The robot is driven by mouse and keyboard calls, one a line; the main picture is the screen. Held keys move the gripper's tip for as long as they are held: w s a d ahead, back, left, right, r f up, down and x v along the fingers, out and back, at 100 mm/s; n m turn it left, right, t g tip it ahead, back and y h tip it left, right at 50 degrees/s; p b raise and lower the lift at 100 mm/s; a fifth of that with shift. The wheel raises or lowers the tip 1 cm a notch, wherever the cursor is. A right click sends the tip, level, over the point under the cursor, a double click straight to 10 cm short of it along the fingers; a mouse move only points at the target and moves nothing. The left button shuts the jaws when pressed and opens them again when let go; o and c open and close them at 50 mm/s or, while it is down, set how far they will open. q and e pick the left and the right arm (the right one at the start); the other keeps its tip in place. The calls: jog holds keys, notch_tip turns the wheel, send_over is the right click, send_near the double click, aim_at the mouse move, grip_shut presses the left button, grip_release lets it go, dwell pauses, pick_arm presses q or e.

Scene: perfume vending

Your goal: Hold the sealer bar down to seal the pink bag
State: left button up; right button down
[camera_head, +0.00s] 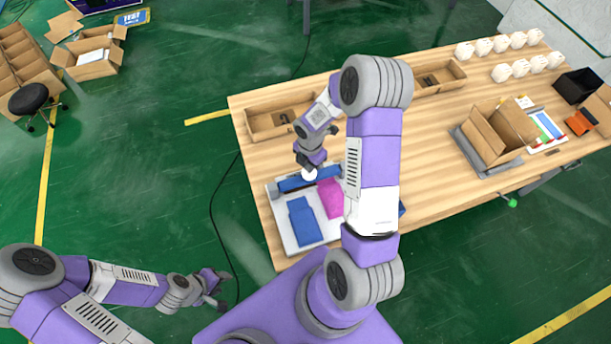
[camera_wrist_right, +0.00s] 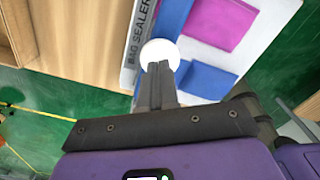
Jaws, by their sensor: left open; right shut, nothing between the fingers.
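The bag sealer is a white board (camera_head: 277,218) with a blue bar (camera_head: 294,182) across its far part and a white round knob (camera_head: 309,174). The pink bag (camera_head: 330,198) lies at the bar's near side, on the right. My right gripper (camera_head: 311,165) is shut and empty, with its fingertips at the knob. In the right wrist view the shut fingers (camera_wrist_right: 158,78) overlap the white knob (camera_wrist_right: 160,54), and the pink bag (camera_wrist_right: 222,22) lies beyond. I cannot tell how hard they press. My left gripper (camera_head: 222,283) is open and empty, off the table at the lower left.
A blue bag (camera_head: 304,221) lies on the white board beside the pink one. A cardboard tray (camera_head: 262,121) stands behind the sealer. White round items (camera_head: 484,47), an open carton (camera_head: 497,131) and a black bin (camera_head: 576,86) are at the right. The middle of the table (camera_head: 430,130) is clear.

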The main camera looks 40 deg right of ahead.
jog(key=shift+f, duration=0.15)
jog(key=shift+f+b, duration=1.85)
jog(key=shift+f, duration=0.3)
jog(key=shift+r, duration=0.1)
jog(key=shift+s+a+f, duration=0.1)
jog(key=shift+s+f, duration=0.1)
jog(key=shift+f, duration=0.05)
dwell(1.3)
jog(key=shift+r, duration=0.1)
jog(key=shift+w+r+p, duration=0.15)
jog(key=shift+r+p, duration=0.7)
jog(key=shift+r, duration=0.05)
notch_tip(320, 180, up, 7)
jog(key=p, duration=0.6)
jog(key=shift+r, duration=0.2)
